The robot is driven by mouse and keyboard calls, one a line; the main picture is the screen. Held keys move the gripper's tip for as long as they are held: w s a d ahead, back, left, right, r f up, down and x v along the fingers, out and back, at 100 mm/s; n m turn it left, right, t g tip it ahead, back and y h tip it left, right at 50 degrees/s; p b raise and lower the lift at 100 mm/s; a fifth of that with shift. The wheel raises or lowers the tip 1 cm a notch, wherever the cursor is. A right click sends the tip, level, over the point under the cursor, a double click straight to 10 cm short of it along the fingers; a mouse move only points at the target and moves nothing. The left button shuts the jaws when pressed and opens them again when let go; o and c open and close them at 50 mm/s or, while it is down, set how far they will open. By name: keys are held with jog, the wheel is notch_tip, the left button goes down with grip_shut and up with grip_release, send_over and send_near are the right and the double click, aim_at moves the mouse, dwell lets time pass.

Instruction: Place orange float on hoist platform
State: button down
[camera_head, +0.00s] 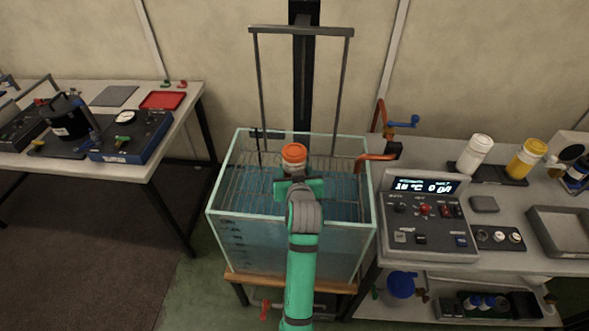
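The orange float (294,151) is a short orange cylinder with a pale part below its top. It shows over the wire hoist platform (248,172), which hangs from a grey frame inside the glass tank (228,217). My gripper (294,174) reaches in over the tank from the front, right at the near side of the float. My wrist hides its fingertips and the float's lower part. I cannot tell whether the fingers are closed on the float, or whether the float touches the platform wires.
Blue water fills the tank. A control box (428,225) and bottles (475,154) are on the right bench. The left table (150,160) carries instruments.

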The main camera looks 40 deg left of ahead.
jog(key=c, duration=0.7)
grip_release()
jog(key=shift+f, duration=0.15)
jog(key=v, duration=1.2)
